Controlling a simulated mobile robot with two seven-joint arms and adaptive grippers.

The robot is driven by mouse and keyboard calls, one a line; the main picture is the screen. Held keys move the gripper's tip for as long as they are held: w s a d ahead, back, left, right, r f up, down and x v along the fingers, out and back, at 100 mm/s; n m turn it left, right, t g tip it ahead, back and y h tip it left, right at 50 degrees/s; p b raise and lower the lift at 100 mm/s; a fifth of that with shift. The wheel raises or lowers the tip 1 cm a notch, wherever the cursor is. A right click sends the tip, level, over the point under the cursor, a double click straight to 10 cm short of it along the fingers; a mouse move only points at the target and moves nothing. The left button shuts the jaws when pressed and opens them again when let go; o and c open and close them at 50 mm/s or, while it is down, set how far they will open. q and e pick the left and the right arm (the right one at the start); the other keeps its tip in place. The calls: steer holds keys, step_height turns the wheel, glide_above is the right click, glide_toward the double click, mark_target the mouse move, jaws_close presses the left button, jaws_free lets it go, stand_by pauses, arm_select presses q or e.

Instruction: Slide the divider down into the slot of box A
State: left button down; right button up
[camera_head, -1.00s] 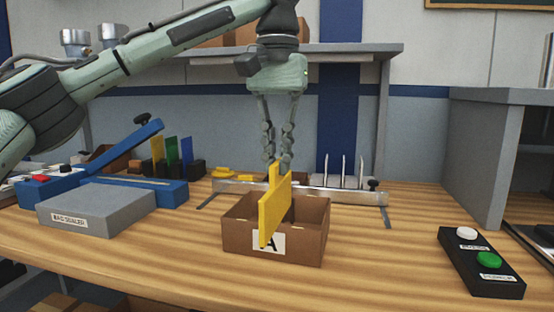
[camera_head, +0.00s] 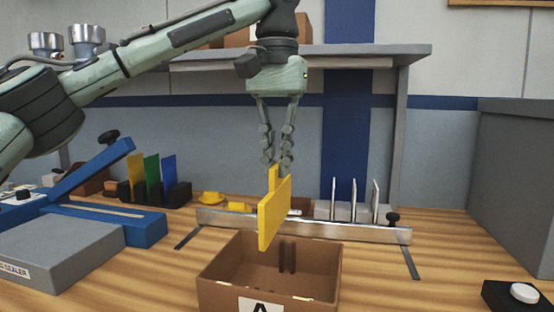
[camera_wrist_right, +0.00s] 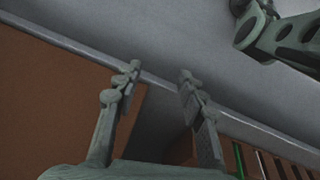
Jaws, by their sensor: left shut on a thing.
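My left gripper (camera_head: 277,168) is shut on the yellow divider (camera_head: 275,210) by the tab at its top. The divider hangs upright, seen at an angle. Its lower edge overlaps the back rim of box A (camera_head: 235,292) in the head view; its exact height and depth over the box are hard to judge. Box A is a brown open box on the table, its "A" label partly cut off by the frame. Dark slot strips (camera_head: 287,257) show on its inner back wall. In the right wrist view, my right gripper (camera_wrist_right: 160,72) is open and empty.
A metal rail (camera_head: 330,229) lies behind the box. Yellow, green and blue panels (camera_head: 152,172) stand in a holder at left, beside a grey sealer (camera_head: 45,255). A black button box (camera_head: 510,294) is at the lower right. Bare table lies right of the box.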

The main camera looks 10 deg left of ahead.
mark_target(277, 193)
arm_select(q)
steer(key=shift+f, duration=0.55)
steer(key=shift+w+f+b, duration=0.1)
steer(key=shift+f+b, duration=0.5)
steer(key=shift+f, duration=0.3)
steer(key=shift+f+b, duration=0.5)
steer(key=shift+f, duration=1)
arm_select(e)
steer(key=w+a+r, duration=0.1)
steer(key=w+r, duration=0.2)
steer(key=r, duration=0.4)
steer(key=shift+w+t, duration=0.4)
steer(key=shift+r, duration=0.15)
arm_select(q)
steer(key=shift+p, duration=0.6)
arm_select(e)
steer(key=shift+r, duration=0.45)
steer(key=shift+r, duration=0.1)
arm_select(q)
steer(key=shift+p, duration=0.55)
arm_select(e)
steer(key=shift+r, duration=0.4)
